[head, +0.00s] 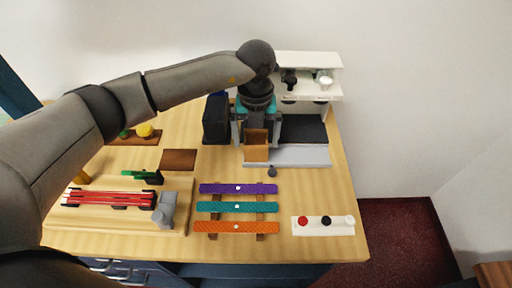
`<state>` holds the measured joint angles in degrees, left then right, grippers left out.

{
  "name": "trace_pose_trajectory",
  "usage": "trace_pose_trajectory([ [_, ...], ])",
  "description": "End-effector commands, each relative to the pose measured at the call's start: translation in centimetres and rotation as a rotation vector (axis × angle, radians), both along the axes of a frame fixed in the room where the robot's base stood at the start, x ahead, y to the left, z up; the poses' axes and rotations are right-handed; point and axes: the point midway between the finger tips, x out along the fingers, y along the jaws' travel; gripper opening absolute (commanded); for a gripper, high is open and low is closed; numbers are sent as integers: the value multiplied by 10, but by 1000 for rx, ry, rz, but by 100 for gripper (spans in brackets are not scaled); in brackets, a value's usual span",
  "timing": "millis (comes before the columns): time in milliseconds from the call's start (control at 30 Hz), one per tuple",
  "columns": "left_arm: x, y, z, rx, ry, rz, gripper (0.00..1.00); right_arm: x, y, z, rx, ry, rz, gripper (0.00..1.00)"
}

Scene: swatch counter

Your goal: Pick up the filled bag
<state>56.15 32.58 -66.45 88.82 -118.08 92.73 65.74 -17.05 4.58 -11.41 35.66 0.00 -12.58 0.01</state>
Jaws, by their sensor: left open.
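My left arm reaches in from the left across the counter. Its gripper (255,140) points down at the back of the counter, with its two fingers apart. A small brown, bag-like thing (256,152) shows between and just below the fingers; I take it to be the filled bag. The gripper hides its upper part, and I cannot tell whether the fingers touch it. Something teal (241,105) shows partly behind the gripper. My right gripper is not in view.
A dark upright box (215,120) stands close left of the gripper. A white shelf stand (309,60) is behind right, above a grey tray (287,156). Purple (220,188), teal (220,207) and orange (220,227) strips lie in front. A wooden board (60,222) is front left.

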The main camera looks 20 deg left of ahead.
Motion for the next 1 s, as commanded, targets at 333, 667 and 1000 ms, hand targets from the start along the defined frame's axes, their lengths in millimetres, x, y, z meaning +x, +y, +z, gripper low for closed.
trace_pose_trajectory([
  [333, 0, 0, -5, 0, -1, -1, 93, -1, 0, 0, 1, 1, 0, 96],
  [667, 0, 0, -4, 0, -1, -1, 56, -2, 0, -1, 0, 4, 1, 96],
  [1000, 0, 0, -4, -1, -1, -1, 23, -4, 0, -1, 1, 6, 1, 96],
])
